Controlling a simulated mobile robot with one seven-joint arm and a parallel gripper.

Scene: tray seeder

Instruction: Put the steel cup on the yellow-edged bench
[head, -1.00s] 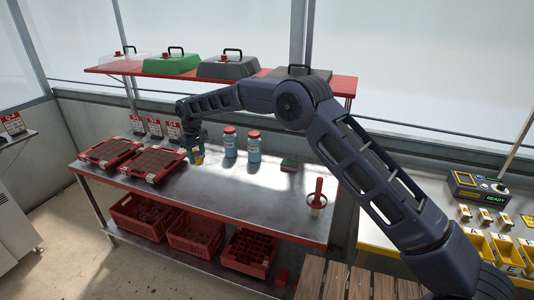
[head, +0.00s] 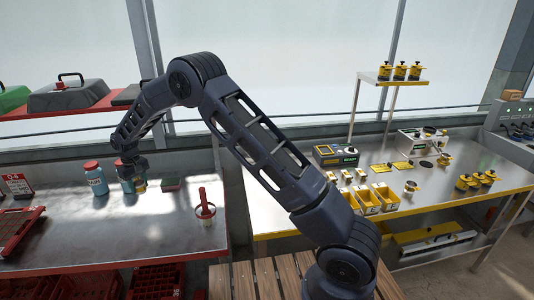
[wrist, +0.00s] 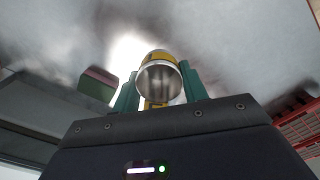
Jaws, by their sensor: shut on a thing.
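My gripper (head: 132,172) is shut on the steel cup (head: 140,186), which has a yellow band, over the red-edged bench. In the wrist view, the cup (wrist: 160,82) sits between the green fingers of the gripper (wrist: 160,90), its round steel end facing the camera. The yellow-edged bench (head: 285,207) stands to the right in the head view, apart from the gripper. My arm hides part of its left side.
The red-edged bench (head: 75,235) holds blue bottles (head: 95,178), a green-topped block (head: 171,183) and a red-handled tool in a pot (head: 205,210). The yellow-edged bench carries yellow bins (head: 385,197), a control box (head: 336,155) and yellow-topped pots (head: 466,182).

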